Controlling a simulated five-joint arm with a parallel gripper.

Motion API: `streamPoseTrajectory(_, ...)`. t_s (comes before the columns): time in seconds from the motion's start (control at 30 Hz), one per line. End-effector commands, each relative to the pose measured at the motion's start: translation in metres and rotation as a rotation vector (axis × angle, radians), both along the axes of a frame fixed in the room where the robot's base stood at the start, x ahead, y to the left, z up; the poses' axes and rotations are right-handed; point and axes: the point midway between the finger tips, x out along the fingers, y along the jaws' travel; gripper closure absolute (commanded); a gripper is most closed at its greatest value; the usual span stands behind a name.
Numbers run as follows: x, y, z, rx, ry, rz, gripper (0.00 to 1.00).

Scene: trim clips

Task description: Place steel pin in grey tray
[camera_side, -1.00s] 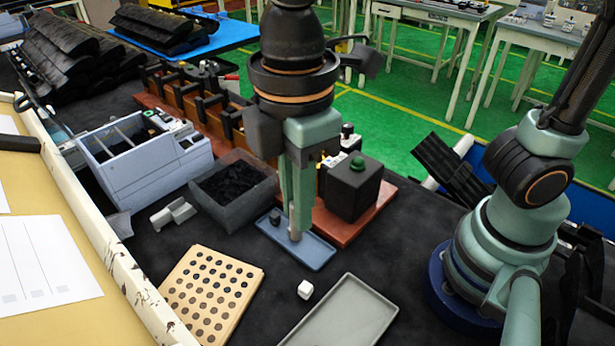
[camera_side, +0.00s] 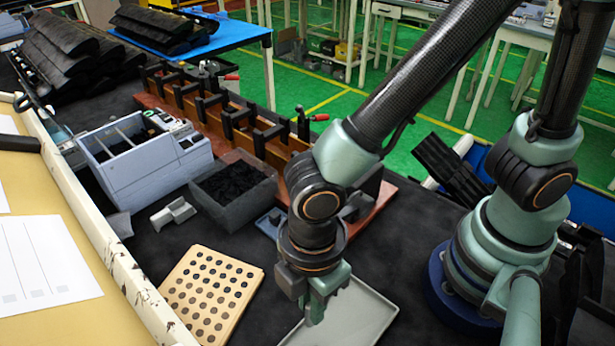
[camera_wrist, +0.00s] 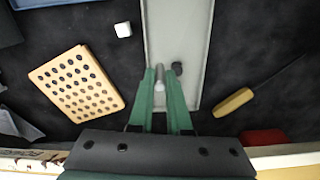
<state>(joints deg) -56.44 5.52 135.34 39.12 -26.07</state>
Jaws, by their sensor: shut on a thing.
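My gripper (camera_side: 316,318) is over the grey tray (camera_side: 372,311), near its left part in the side view. In the wrist view its two green fingers (camera_wrist: 162,88) are shut on the steel pin (camera_wrist: 159,86), a small pale cylinder between the tips. The pin cannot be made out in the side view. The grey tray (camera_wrist: 178,30) lies beneath the fingertips in the wrist view. The fingers hide part of its near end. I cannot tell the height of the pin above the tray floor.
A small dark round spot (camera_wrist: 177,68) shows beside the right finger. A white cube (camera_wrist: 123,29) and a wooden hole board (camera_side: 211,293) lie left of the tray. A blue tray (camera_side: 267,226), a grey bin (camera_side: 247,205) and a clamp rail are behind. A tan-handled tool (camera_wrist: 234,102) lies right.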

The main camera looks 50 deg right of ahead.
Motion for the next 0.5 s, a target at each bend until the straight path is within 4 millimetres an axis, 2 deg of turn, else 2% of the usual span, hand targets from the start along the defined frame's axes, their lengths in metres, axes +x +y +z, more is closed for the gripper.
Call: streamPoseTrajectory(0.5,0.0,0.0,-0.046,-0.002,0.001,0.0,1.0)
